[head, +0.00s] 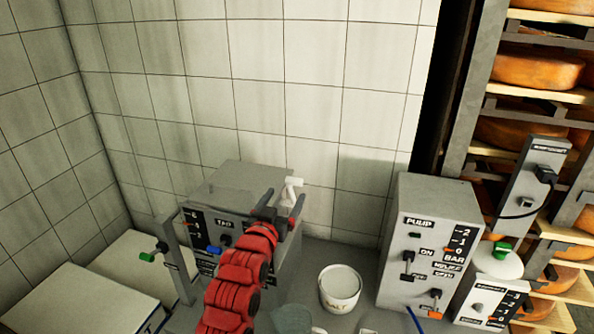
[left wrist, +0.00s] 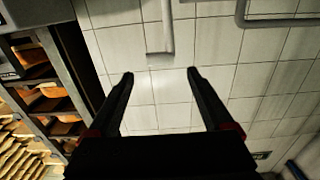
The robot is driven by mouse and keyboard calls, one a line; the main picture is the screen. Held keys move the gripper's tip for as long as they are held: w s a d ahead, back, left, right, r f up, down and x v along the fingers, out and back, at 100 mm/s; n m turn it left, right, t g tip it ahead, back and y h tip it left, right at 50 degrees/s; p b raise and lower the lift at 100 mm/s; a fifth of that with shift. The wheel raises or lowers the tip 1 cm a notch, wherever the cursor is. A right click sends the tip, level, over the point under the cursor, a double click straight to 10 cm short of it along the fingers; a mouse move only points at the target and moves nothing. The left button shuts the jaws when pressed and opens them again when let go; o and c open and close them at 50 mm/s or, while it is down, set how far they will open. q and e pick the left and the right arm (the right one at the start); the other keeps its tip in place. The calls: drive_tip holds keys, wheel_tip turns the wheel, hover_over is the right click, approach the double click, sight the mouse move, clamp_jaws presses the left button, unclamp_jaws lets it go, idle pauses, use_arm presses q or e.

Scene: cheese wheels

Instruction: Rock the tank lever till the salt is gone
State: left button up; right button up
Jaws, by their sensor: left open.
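A grey box (head: 232,180) with a dark, partly legible label panel stands against the tiled wall; I take it to be the tank. A white handle-like part (head: 291,188) rises at its right end, and I cannot tell if this is the lever. My left gripper (head: 282,205) is open close to that white part, its arm covering the box's front. In the left wrist view its fingers (left wrist: 160,73) are spread with only wall between them. A white tub (head: 340,289) with a dark label, seemingly salt, stands on the counter. My right gripper is not in view.
A grey control box marked PULP (head: 430,240) stands right of the tub. Shelves of cheese wheels (head: 540,70) fill the right. A clear vessel (head: 292,319) sits in front.

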use_arm(q)
drive_tip(key=p+x, duration=0.3)
drive_tip(key=x, duration=0.8)
drive_tip(key=shift+w+p, duration=0.15)
drive_tip(key=shift+p, duration=0.15)
drive_tip(key=shift+f, duration=0.1)
clamp_jaws()
drive_tip(key=shift+d, duration=0.1)
